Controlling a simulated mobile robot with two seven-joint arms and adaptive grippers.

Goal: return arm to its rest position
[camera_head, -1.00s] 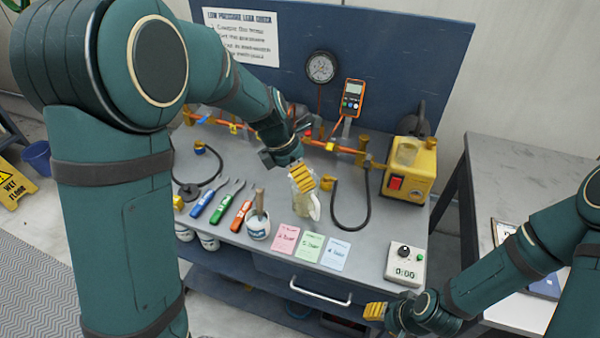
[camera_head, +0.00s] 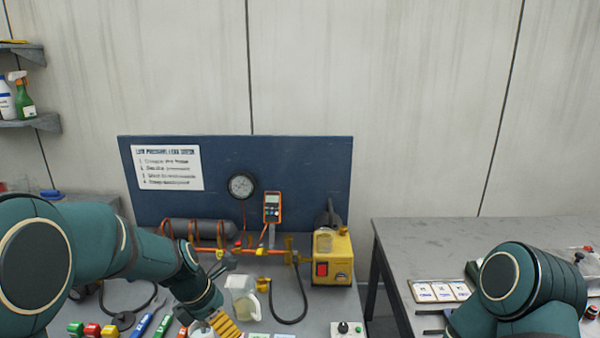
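My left arm reaches in from the left, low over the grey workbench (camera_head: 318,308). My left gripper (camera_head: 226,326), with yellow finger pads, is at the bottom edge, just left of and below a clear jug (camera_head: 243,298); whether its fingers are open is unclear. My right arm shows only as a bent link at the lower right, in front of the side table. My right gripper is outside the picture.
On the bench are a yellow pump (camera_head: 333,258), orange pipework (camera_head: 240,252), a black hose (camera_head: 303,300), a white timer (camera_head: 347,329) and coloured-handled tools (camera_head: 142,325). A blue back panel (camera_head: 300,180) stands behind. The side table (camera_head: 440,240) holds a card board (camera_head: 438,291).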

